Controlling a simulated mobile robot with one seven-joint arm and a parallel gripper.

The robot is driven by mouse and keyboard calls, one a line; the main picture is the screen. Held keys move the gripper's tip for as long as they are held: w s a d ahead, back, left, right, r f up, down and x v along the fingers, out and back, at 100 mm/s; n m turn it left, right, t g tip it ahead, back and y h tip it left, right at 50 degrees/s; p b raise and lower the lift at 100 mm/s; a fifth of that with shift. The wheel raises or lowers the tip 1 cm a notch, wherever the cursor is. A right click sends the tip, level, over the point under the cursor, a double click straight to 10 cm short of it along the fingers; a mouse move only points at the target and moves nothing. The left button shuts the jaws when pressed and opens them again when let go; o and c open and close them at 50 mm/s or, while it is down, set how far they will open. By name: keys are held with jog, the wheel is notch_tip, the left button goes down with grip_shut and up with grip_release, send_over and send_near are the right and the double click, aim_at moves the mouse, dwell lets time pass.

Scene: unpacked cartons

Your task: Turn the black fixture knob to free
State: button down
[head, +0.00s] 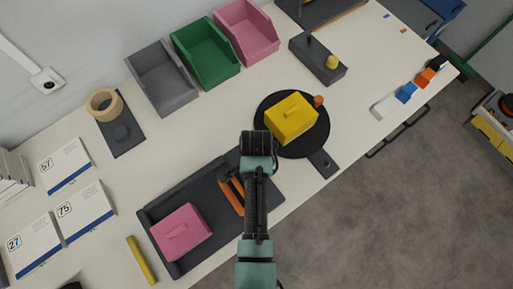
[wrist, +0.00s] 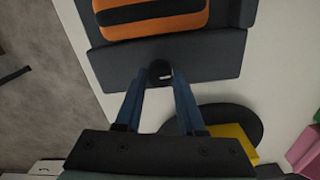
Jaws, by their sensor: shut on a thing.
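The black fixture knob (wrist: 160,67) with a small white mark shows in the wrist view, at the near edge of a dark fixture plate (wrist: 215,62). My gripper (wrist: 159,76) has its blue fingers on either side of the knob, shut on it. An orange and black piece (wrist: 150,18) sits on the fixture beyond the knob. In the head view this piece (head: 231,193) shows partly beside my arm, on the dark base (head: 205,195). My wrist hides the knob and fingertips there. I cannot read the knob's setting.
A pink block (head: 181,232) lies at the left end of the dark base. A yellow block (head: 290,118) stands on a round black plate (head: 265,103) close to my wrist. Grey, green and pink bins (head: 205,55) stand at the back. White cartons (head: 84,212) lie at left.

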jog(key=shift+r, duration=0.1)
jog(key=n+p, duration=0.2)
jog(key=n, duration=0.2)
jog(key=n+p, duration=0.1)
jog(key=n, duration=0.3)
jog(key=shift+n+p, duration=0.3)
jog(key=shift+p, duration=0.05)
jog(key=n+p, duration=0.1)
jog(key=n, duration=0.3)
jog(key=shift+n, duration=0.3)
jog(key=n, duration=0.4)
jog(key=shift+p, duration=0.4)
jog(key=shift+n, duration=0.3)
jog(key=c, duration=0.5)
grip_release()
